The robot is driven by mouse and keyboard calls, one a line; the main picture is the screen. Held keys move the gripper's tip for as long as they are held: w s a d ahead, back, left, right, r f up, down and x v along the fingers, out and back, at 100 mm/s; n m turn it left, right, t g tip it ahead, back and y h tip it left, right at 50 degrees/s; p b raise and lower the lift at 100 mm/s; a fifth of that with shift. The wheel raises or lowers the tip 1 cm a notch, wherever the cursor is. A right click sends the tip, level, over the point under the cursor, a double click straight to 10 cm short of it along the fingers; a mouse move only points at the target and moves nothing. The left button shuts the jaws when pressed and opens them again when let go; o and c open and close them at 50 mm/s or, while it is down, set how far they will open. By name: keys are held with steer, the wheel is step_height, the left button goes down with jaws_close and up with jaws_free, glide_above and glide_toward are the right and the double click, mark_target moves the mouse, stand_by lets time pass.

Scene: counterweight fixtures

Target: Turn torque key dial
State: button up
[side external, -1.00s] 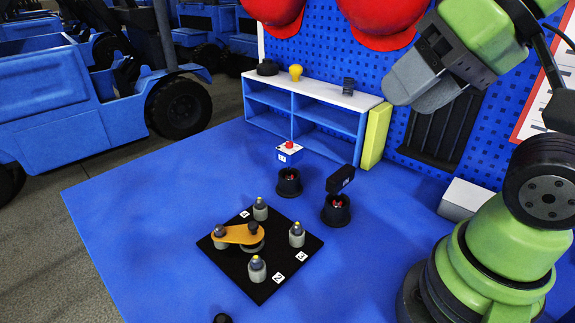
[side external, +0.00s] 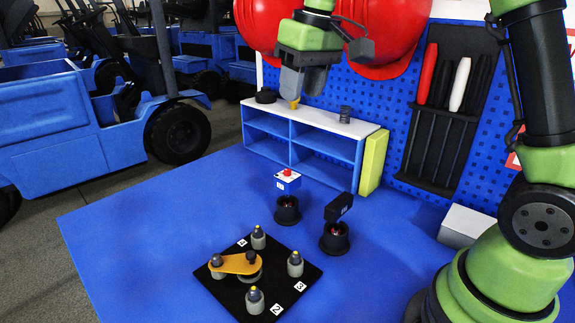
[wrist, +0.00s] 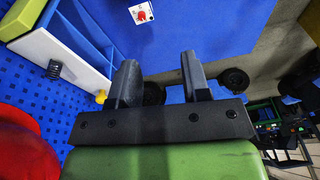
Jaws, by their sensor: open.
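A black square plate (side external: 279,296) lies on the blue table and carries an orange lever (side external: 236,263) with dark knobs. Grey posts with yellow tips, such as the front one (side external: 255,300), stand around the lever, with white number labels beside them. The plate does not show in that view.
A blue shelf (side external: 378,128) and red helmets (side external: 385,40) are near my gripper. Open table surrounds the plate's left side.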

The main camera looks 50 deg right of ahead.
mark_target(288, 170)
steer(key=w+d+f, duration=0.1)
steer(key=w+f, duration=0.1)
steer(key=f, duration=0.4)
steer(key=w+d+f+g, duration=0.1)
steer(key=w+f, duration=0.1)
steer(key=f, duration=0.4)
steer(key=w+d+f+n+g, duration=0.1)
steer(key=w+d+f, duration=0.1)
steer(key=f, duration=0.5)
steer(key=shift+w, duration=0.4)
steer(key=shift+r, duration=0.1)
jaws_close()
